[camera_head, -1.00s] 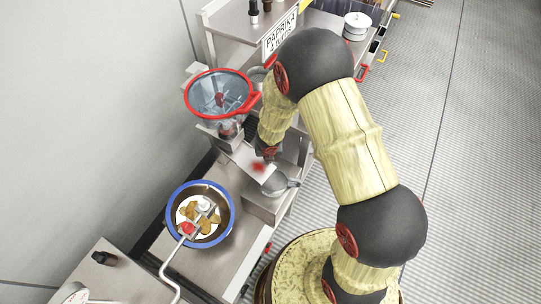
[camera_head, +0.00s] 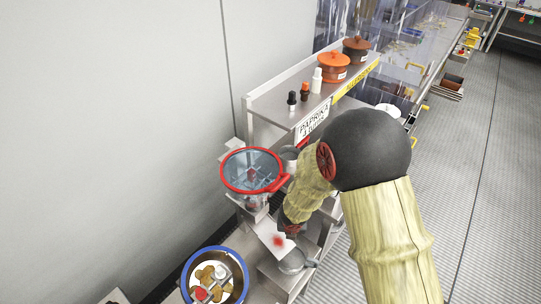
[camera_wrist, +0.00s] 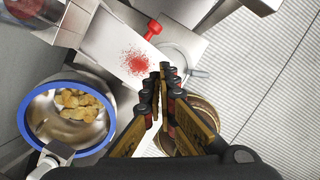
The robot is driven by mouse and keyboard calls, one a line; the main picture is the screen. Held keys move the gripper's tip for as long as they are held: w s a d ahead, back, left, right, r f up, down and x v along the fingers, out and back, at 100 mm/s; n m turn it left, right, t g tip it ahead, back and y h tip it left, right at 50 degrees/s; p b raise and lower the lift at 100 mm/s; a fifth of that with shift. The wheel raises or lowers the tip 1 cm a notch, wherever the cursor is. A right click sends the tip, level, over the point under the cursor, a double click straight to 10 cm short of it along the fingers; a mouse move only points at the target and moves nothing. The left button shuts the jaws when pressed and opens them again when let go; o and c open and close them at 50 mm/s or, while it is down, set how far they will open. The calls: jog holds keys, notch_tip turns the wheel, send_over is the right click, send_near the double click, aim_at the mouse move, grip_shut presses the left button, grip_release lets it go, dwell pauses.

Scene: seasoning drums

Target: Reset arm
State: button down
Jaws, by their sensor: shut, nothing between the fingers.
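My gripper (camera_wrist: 165,98) is shut and empty in the wrist view, with its fingertips together over the steel work surface. In the head view my arm comes in from the lower right, and my gripper (camera_head: 291,230) hangs above the counter, mostly hidden by my own arm. Just past the fingertips a patch of red powder (camera_wrist: 136,63) lies on a pale steel surface; it also shows in the head view (camera_head: 278,241).
A blue-rimmed drum (camera_head: 191,272) holds brown pieces. A red-rimmed clear hopper (camera_head: 222,178) stands behind it. A small metal pan (camera_head: 292,263) is near my gripper. The shelf (camera_head: 274,113) holds pots and bottles beside a PAPRIKA sign (camera_head: 313,121).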

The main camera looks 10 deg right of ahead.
jog(key=s+d+r+m+g+h+b, duration=0.15)
jog(key=s+d+r+m, duration=0.25)
jog(key=m, duration=0.5)
jog(key=s+d+r+m+g+h, duration=0.15)
jog(key=s+d+r+m, duration=0.3)
jog(key=m, duration=0.55)
jog(key=s+a+r+m+t+y+b, duration=0.1)
jog(key=s+r+m+t+y+b, duration=0.1)
jog(key=s+r+m, duration=0.4)
jog(key=s+a+r+m+t+y+b, duration=0.1)
jog(key=s+r+m, duration=0.5)
jog(key=r, duration=0.9)
jog(key=a+m+t+b, duration=0.1)
jog(key=m+t+b, duration=0.1)
jog(key=b, duration=0.1)
jog(key=shift+y, duration=0.4)
jog(key=shift+a, duration=0.25)
